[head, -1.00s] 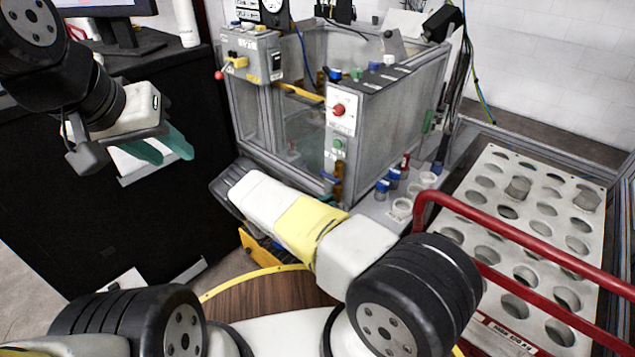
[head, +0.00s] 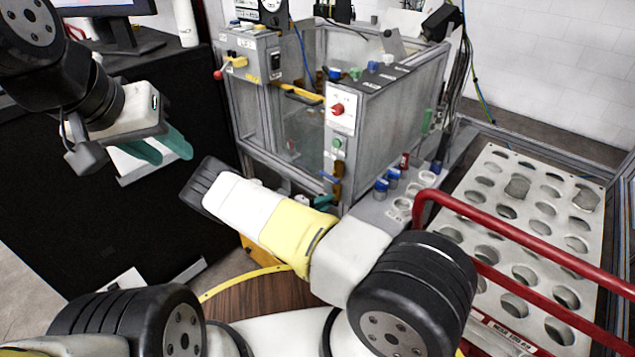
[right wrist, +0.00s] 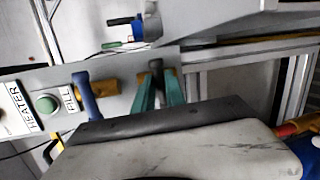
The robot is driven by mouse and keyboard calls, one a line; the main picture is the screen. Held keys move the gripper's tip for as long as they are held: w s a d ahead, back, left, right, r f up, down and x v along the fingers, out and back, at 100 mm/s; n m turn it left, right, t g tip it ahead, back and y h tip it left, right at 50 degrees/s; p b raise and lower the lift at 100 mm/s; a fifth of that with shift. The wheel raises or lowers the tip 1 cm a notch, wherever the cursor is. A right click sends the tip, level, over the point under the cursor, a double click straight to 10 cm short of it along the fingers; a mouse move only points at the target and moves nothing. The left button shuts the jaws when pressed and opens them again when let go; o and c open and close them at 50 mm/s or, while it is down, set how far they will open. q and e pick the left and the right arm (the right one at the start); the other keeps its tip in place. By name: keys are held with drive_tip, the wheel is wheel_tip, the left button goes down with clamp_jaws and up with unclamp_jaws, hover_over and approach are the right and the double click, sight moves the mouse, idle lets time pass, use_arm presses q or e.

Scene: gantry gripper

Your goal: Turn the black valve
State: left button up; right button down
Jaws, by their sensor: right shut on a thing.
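The machine's front panel carries a blue-handled valve (right wrist: 88,98) on a brass fitting. Beside it, in the right wrist view, is a second brass fitting (right wrist: 156,70). My right gripper (right wrist: 160,90) has its teal fingers around the spot just in front of this second fitting, shut on a part there. The black handle itself is mostly hidden by the fingers, so I cannot see its angle. In the head view my right gripper (head: 322,202) shows only as a bit of teal at the panel's lower end. My left gripper (head: 165,148) is open and empty, away from the machine.
The grey machine (head: 395,130) has a red knob (head: 338,109) and a green button (head: 337,143) above the valves. Blue-capped bottles (head: 382,187) stand at its right. A red rail (head: 490,225) and a holed rack (head: 490,180) lie further right.

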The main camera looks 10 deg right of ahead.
drive_tip(key=shift+f+m, duration=0.1)
drive_tip(key=shift+m, duration=0.4)
drive_tip(key=c, duration=1.4)
unclamp_jaws()
drive_tip(key=v, duration=0.8)
drive_tip(key=shift+d, duration=0.15)
